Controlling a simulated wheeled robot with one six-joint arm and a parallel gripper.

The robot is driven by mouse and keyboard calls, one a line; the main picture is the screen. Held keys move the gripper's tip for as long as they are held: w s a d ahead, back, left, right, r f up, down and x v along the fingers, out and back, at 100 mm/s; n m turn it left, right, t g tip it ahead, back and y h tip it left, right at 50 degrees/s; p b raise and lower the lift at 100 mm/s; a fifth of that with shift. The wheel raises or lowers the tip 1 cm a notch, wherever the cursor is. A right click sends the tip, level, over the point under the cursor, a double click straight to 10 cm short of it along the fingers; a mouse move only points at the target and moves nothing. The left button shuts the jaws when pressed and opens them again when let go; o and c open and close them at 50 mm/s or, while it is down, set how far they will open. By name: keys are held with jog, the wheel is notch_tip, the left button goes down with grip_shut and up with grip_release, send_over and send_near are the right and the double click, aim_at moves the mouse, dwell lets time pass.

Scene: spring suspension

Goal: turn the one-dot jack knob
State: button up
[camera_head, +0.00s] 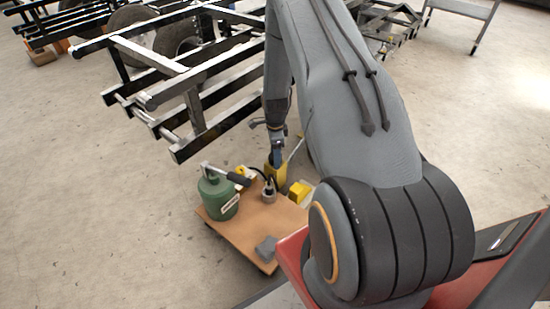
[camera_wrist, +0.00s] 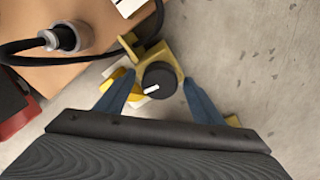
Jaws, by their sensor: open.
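A round black knob (camera_wrist: 160,77) with a white pointer line sits on a yellow jack (camera_wrist: 181,62) in the wrist view. The pointer aims to the lower left. My gripper (camera_wrist: 157,80) is open, with one blue finger on each side of the knob; I cannot tell whether either touches it. In the head view my gripper (camera_head: 277,152) is over a yellow jack (camera_head: 276,174) at the back edge of a wooden board (camera_head: 247,228). No dot marking can be made out, so I cannot tell which jack this is.
A green canister (camera_head: 218,198) with a dark-handled lever stands on the board's left. A metal cylinder with a black cable (camera_wrist: 66,38) is beside the jack. Another yellow block (camera_head: 299,192) and a grey block (camera_head: 267,248) are close by. A black metal frame (camera_head: 190,100) stands behind.

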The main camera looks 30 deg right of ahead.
jog(key=shift+f, duration=0.45)
jog(key=c, duration=1.1)
jog(key=shift+o, duration=0.3)
jog(key=shift+n, duration=0.3)
